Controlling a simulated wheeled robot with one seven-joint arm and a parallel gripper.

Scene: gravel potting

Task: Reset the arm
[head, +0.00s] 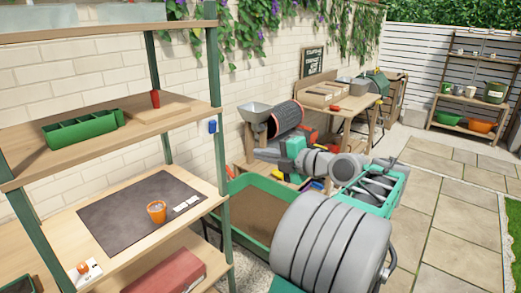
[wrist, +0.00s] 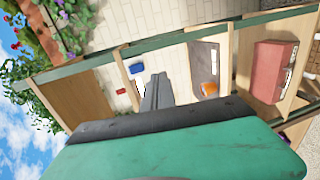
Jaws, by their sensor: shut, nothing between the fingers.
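My gripper (wrist: 156,92) shows in the wrist view as two dark fingers pressed together, with nothing held, in front of its green body. In the head view, my gripper (head: 262,154) is at the middle, at the end of my grey arm, right of the shelf unit (head: 152,65). It points left and is apart from the shelves. My arm's large grey link fills the bottom middle and hides part of the ground.
An orange pot (head: 156,211) stands on a dark mat (head: 118,209) on the shelf unit. A green divided tray (head: 80,129) is on the shelf above. A red box (head: 165,274) sits lower. A workbench (head: 350,104) stands behind. Paving at right is clear.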

